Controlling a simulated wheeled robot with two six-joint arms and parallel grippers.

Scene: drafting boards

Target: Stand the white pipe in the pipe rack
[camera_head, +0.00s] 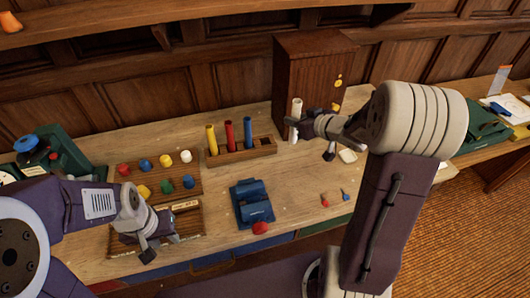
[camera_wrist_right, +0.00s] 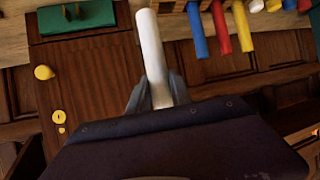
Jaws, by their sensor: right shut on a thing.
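The white pipe (camera_head: 297,108) is upright in my right gripper (camera_head: 298,126), in front of the wooden cabinet. In the right wrist view the white pipe (camera_wrist_right: 151,50) runs up from between the shut fingers (camera_wrist_right: 158,95). A bare stretch of the rack shows right of the blue pipe. My left gripper (camera_head: 160,247) is over the front left tray, fingers apart and apparently empty.
The wooden cabinet (camera_head: 312,75) with yellow knobs stands behind the white pipe. A tray of coloured knobs (camera_head: 160,178) lies left of the rack. A blue block-like device (camera_head: 252,203) and a red knob (camera_head: 260,229) sit in front of it. The table right of the device is mostly clear.

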